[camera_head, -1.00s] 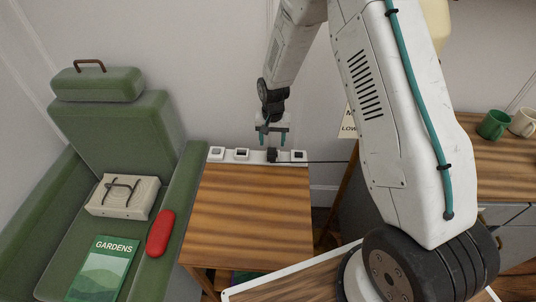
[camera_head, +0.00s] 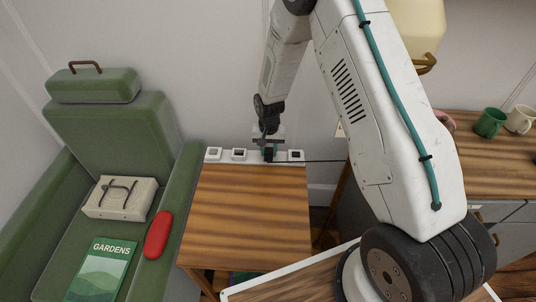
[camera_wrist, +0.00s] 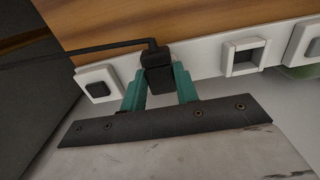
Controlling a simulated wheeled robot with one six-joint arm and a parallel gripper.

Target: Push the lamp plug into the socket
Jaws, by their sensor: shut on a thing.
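The black lamp plug (camera_head: 268,157) is at the white socket strip (camera_head: 225,161) along the table's back edge. In the wrist view the plug (camera_wrist: 157,72) is between the teal fingers of my gripper (camera_wrist: 159,82), which is shut on it; the gripper also shows in the head view (camera_head: 268,146). Its dark cord (camera_head: 320,161) runs right in the head view. Whatever is under the plug is hidden, so I cannot tell whether it sits in a socket. A square, open-looking socket (camera_wrist: 245,58) and a dark-centred one (camera_wrist: 98,88) flank it.
The wooden tabletop (camera_head: 245,210) is clear. A green armchair (camera_head: 115,125) with a book, a boxy cream item and a red case stands left. A cream lamp-like object (camera_head: 415,28) and mugs (camera_head: 490,122) are at the right, partly behind my arm.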

